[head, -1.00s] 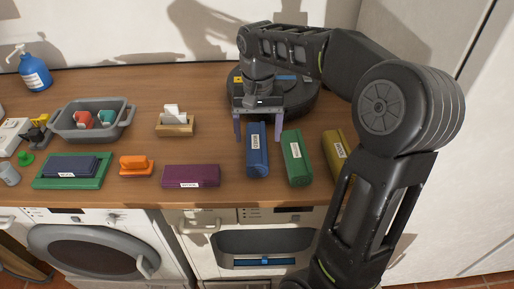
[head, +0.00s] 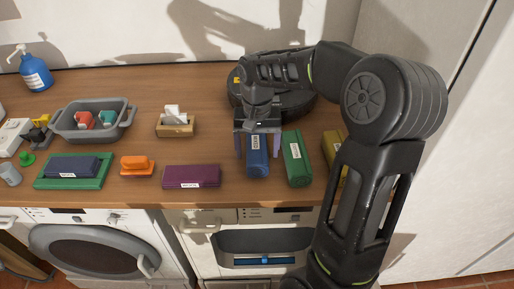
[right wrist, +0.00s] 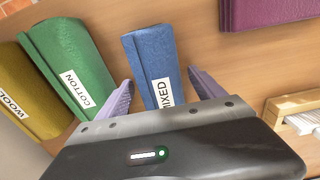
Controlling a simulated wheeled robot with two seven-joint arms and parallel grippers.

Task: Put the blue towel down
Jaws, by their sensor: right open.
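The blue towel (head: 257,168) is a folded bundle with a white label reading MIXED. It lies on the wooden worktop near the front edge, left of the green towel. In the right wrist view the blue towel (right wrist: 147,55) shows between the two pale purple fingers. My right gripper (head: 257,152) is open, with one finger on each side of the towel's far end. Gaps show beside the towel in the right wrist view, where the gripper (right wrist: 160,78) is close to it. I cannot tell whether it touches. My left gripper is not in view.
A green towel (head: 297,160) and a yellow towel (head: 331,147) lie to the right; my arm partly hides the yellow one. A purple towel (head: 191,177) lies to the left. A tissue box (head: 176,131) and grey tub (head: 68,133) stand farther left.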

